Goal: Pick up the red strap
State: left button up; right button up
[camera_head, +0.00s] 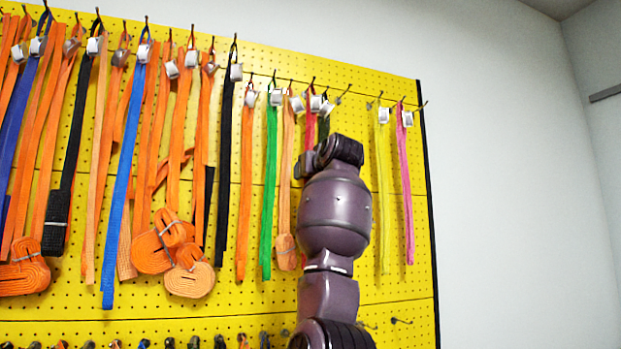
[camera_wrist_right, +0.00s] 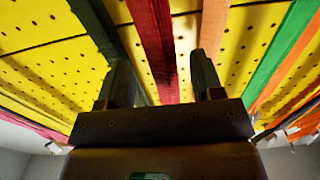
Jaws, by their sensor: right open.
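The red strap (camera_head: 310,120) hangs from a hook on the yellow pegboard, right of an orange strap. Most of its lower length is hidden behind my right arm. In the right wrist view the red strap (camera_wrist_right: 154,42) runs down between the two dark fingers of my right gripper (camera_wrist_right: 162,62). The fingers are open, one on each side of the strap, with visible gaps. How deep the strap lies between them is hard to tell. My left gripper is not in view.
Close beside the red strap are an orange strap (camera_head: 288,135) and a dark strap (camera_wrist_right: 97,28). A green strap (camera_head: 270,170), a yellow strap (camera_head: 384,190) and a pink strap (camera_head: 407,190) hang near. Many straps crowd the yellow board (camera_head: 330,310) at left.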

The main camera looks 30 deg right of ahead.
jog(key=shift+w, duration=0.2)
jog(key=shift+c, duration=0.2)
jog(key=shift+d, duration=0.1)
jog(key=c, duration=0.9)
jog(key=shift+c, duration=0.6)
jog(key=shift+r, duration=0.15)
